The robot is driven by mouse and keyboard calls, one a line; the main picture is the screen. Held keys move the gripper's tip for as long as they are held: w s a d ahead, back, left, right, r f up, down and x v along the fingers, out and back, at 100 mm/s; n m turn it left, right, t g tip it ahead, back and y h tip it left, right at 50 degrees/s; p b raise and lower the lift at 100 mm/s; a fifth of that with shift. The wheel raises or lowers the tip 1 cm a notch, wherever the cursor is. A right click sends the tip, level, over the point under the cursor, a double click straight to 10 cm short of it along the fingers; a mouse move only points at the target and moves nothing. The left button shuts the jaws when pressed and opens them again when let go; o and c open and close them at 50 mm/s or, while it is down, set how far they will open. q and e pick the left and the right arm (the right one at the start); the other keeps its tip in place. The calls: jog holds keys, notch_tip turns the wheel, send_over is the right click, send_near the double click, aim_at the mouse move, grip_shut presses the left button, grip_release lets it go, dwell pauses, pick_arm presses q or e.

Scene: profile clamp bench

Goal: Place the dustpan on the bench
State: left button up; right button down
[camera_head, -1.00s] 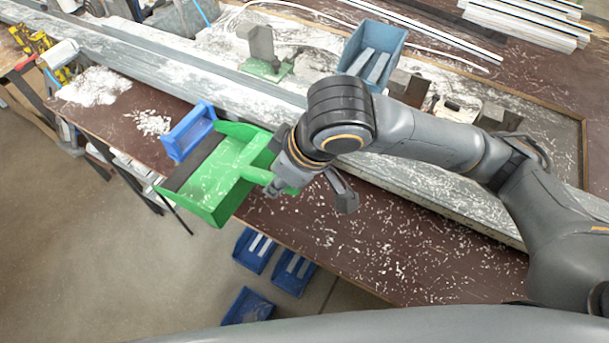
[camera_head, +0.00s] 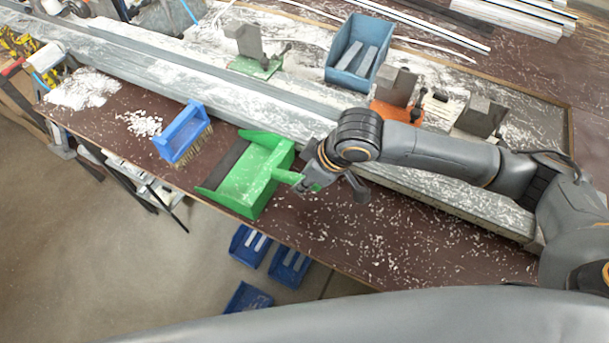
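The green dustpan (camera_head: 262,180) is at the front part of the brown bench (camera_head: 330,225), its dark lip toward the left. Its lower-left corner reaches over the bench's front edge in the picture; I cannot tell whether its base touches the top. My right gripper (camera_head: 320,188) is at the right end of the dustpan's handle (camera_head: 288,177), with green showing between its fingers, and appears shut on it. The wrist hides part of the grip. My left gripper is not in view.
A blue brush (camera_head: 183,132) lies left of the dustpan. A long metal profile (camera_head: 210,85) runs behind, with clamps and a blue bin (camera_head: 362,50) beyond. White shavings (camera_head: 80,90) litter the bench. Blue bins (camera_head: 288,266) stand below the front edge. Bench to the right is free of large objects.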

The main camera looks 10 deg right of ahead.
jog(key=shift+a, duration=0.1)
jog(key=c, duration=1.2)
grip_release()
jog(key=shift+o, duration=0.2)
jog(key=v, duration=1.2)
jog(key=shift+s, duration=0.1)
